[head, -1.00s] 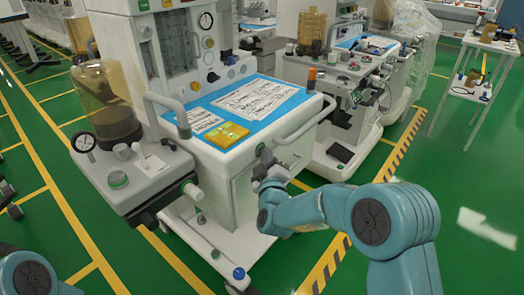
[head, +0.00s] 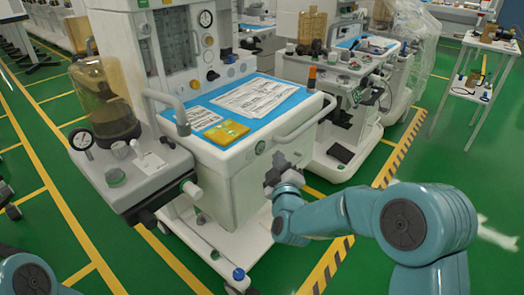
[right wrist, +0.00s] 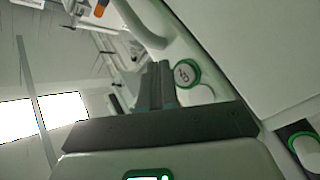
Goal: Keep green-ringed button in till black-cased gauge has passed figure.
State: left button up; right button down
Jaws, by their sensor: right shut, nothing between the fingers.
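The green-ringed button (head: 260,147) is on the white cart's front, just under the top's corner. It also shows in the right wrist view (right wrist: 187,73). My right gripper (head: 271,183) is shut and empty, below and right of the button in the head view. In the wrist view its fingers (right wrist: 160,78) are beside the button, which is not covered; no contact shows. A black-rimmed gauge (head: 81,139) with a white face stands at the cart's left side. Another dark-rimmed gauge (head: 206,19) is on the upper panel. Their figures are too small to read. My left gripper is out of view.
The white cart (head: 236,190) has a curved handle (head: 305,122) near the button. Papers (head: 255,97) and a yellow pad (head: 227,132) lie on its blue top. A second cart (head: 340,145) stands behind on the right.

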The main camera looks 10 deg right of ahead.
jog(key=shift+s+d+b, duration=0.35)
jog(key=shift+s+d, duration=0.5)
jog(key=shift+s, duration=0.2)
